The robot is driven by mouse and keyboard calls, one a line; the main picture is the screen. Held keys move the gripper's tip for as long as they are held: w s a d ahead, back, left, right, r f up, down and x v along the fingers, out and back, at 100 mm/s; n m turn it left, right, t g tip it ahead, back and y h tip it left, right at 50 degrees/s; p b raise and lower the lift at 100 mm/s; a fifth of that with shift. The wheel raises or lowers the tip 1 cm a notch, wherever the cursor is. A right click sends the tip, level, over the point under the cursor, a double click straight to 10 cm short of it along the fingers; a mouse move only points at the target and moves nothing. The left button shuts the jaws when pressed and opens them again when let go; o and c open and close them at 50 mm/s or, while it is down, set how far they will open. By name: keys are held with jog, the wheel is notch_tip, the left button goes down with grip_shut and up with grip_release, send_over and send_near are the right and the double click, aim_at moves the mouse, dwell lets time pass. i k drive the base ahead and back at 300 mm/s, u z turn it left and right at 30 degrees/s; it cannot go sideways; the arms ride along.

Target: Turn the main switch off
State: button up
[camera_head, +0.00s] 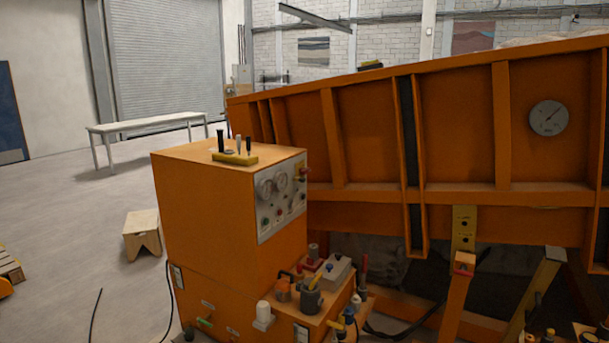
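An orange control cabinet (205,210) stands in the middle of the view. A pale control panel (268,222) on its right-hand face carries gauges and several small knobs or buttons. A small red and yellow part (303,174) at the panel's upper right edge looks like the main switch. It is too small to tell which position it is in. My gripper is not in view.
Levers (235,157) stand on the cabinet top. A cluttered shelf (315,308) with tools and cups juts out below the panel. The large orange sandbed (365,130) fills the right. Floor at left is open around a wooden stool (141,222) and white table (150,122).

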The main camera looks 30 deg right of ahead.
aim_at(303, 170)
jog(key=z, duration=0.05)
jog(key=i, duration=1)
jog(key=u, duration=0.05)
